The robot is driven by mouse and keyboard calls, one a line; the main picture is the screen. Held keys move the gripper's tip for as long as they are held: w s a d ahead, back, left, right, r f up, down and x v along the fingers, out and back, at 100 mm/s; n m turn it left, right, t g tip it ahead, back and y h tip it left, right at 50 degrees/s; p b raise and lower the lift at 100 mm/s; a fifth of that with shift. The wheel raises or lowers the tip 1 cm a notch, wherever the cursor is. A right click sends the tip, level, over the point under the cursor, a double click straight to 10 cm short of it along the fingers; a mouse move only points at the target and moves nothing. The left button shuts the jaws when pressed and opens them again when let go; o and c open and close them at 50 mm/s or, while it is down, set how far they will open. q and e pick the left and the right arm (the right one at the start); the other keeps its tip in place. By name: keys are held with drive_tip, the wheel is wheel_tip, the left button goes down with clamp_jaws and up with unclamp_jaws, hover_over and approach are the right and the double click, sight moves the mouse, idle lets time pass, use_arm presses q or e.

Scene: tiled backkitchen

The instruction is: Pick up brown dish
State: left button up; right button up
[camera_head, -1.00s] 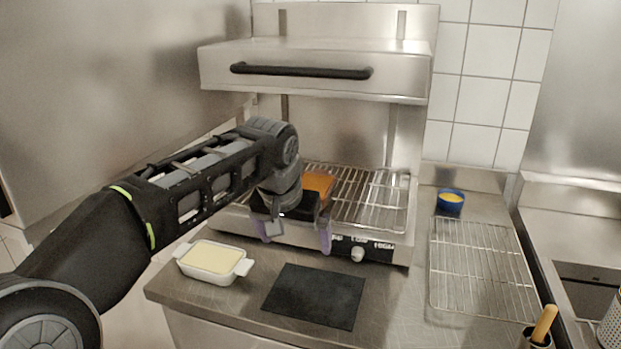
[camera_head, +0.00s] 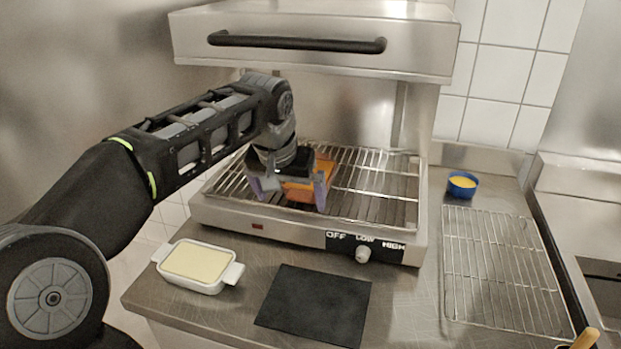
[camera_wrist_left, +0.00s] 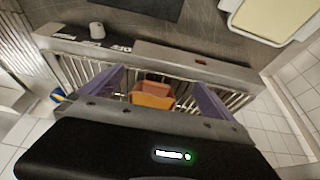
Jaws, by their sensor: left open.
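The brown dish (camera_head: 308,188) sits on the wire rack of the salamander grill, toward its left half. It looks orange-brown with an orange content, and my gripper hides part of it. My left gripper (camera_head: 291,196) is open, with its purple fingers to the left and right of the dish in the head view. In the left wrist view the dish (camera_wrist_left: 153,94) shows between the two spread fingers (camera_wrist_left: 158,92). I cannot tell whether the fingers touch it. My right gripper is not in view.
The grill's hood (camera_head: 315,45) with a black handle hangs above the rack. A white dish (camera_head: 198,266) with pale yellow content, a black mat (camera_head: 314,305) and a knob (camera_head: 362,254) are in front. A blue bowl (camera_head: 462,185) and a cooling rack (camera_head: 503,270) are at right.

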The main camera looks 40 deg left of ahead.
use_arm(q)
drive_tip(key=w+a+p, duration=0.1)
drive_tip(key=w, duration=0.2)
drive_tip(key=w+a+p, duration=0.1)
drive_tip(key=w, duration=0.2)
drive_tip(key=w+a, duration=0.1)
drive_tip(key=w, duration=0.2)
drive_tip(key=shift+w+a+p, duration=0.15)
drive_tip(key=shift+p, duration=0.25)
drive_tip(key=shift+w+a, duration=0.1)
drive_tip(key=shift+w, duration=0.2)
drive_tip(key=x, duration=0.5)
drive_tip(key=shift+w+a+p, duration=0.1)
drive_tip(key=shift+w+p, duration=0.05)
drive_tip(key=shift+p, duration=0.25)
drive_tip(key=shift+c, duration=0.6)
drive_tip(key=c, duration=1.7)
drive_tip(key=shift+r, duration=0.2)
